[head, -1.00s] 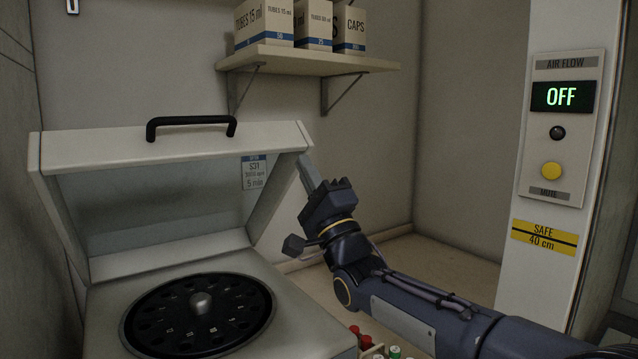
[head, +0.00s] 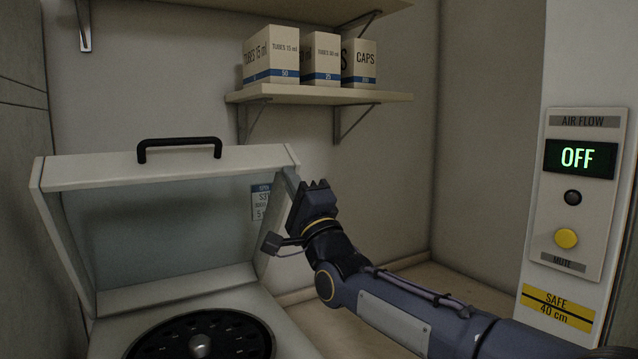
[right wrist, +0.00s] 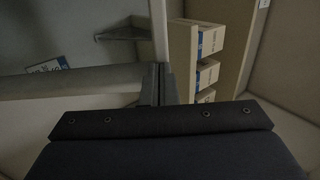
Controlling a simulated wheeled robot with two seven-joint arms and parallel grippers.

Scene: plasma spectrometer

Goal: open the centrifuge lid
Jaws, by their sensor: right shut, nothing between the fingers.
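The centrifuge lid (head: 165,168) stands raised, tilted up over the centrifuge body (head: 120,309), with its black handle (head: 180,143) at the top edge. Below it, the round black rotor (head: 165,338) with its silver knob is exposed, its lower part cut off by the picture edge. My right gripper (head: 291,180) is shut and empty, at the right side edge of the lid. In the right wrist view its fingers (right wrist: 158,85) are together by the lid's pale edge (right wrist: 70,84); I cannot tell whether they touch it. My left gripper is out of view.
A shelf (head: 330,96) with cardboard boxes (head: 271,55) hangs on the back wall above and right of the lid. A panel (head: 575,190) reading OFF is on the right pillar. The bench (head: 450,277) behind my right arm is clear.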

